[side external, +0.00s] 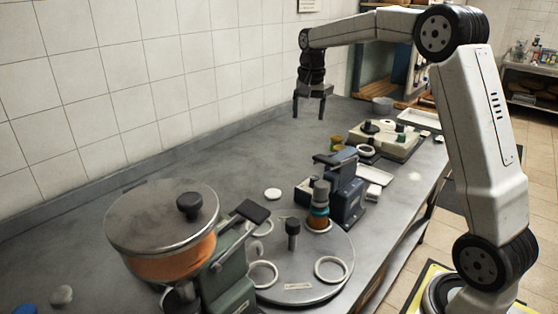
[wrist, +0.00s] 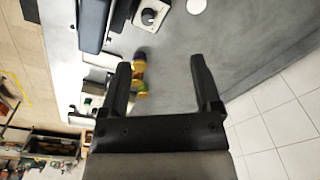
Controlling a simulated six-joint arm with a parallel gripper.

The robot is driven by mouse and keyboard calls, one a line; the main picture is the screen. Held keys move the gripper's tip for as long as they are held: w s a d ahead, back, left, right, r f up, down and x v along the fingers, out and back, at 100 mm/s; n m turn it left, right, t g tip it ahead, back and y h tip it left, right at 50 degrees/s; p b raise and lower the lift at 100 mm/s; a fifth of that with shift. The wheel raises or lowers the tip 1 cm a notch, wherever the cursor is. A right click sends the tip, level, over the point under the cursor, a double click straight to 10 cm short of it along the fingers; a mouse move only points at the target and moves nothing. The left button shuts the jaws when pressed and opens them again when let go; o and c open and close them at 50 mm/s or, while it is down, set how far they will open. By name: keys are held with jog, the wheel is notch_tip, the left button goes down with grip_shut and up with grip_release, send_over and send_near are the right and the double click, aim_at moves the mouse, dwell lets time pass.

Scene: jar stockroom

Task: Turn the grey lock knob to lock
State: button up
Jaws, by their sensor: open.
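A round dark grey knob (wrist: 149,17) sits on a pale dial plate on a small light box at the top of the wrist view. It looks like the lock knob, but its setting is too small to read. In the side view the small box (side external: 304,190) stands beside the dark blue press, and the knob is hard to make out there. My gripper (side external: 308,114) hangs above the far part of the bench, pointing down, well apart from the box. In the wrist view my gripper (wrist: 160,62) has its fingers spread, with nothing held between them.
The dark blue press (side external: 348,192) stands right of the box. A turntable (side external: 325,288) with white rings and a large lidded orange pot (side external: 170,264) are in front. Small yellow containers (side external: 337,143) and a pale tray (side external: 397,146) lie behind.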

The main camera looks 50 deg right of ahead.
aim_at(315, 177)
jog(key=d+f+m, duration=0.1)
jog(key=d+f, duration=0.1)
jog(key=f, duration=0.3)
jog(key=w+d+f+m, duration=0.1)
jog(key=d+f, duration=0.2)
jog(key=f, duration=0.3)
jog(key=d+f+m, duration=0.1)
jog(key=d+f, duration=0.2)
jog(key=f, duration=0.3)
jog(key=shift+w+f+g, duration=0.25)
jog(key=shift+w+g, duration=0.05)
jog(key=shift+w, duration=0.05)
jog(key=shift+f, duration=3.85)
jog(key=shift+c, duration=0.2)
grip_shut()
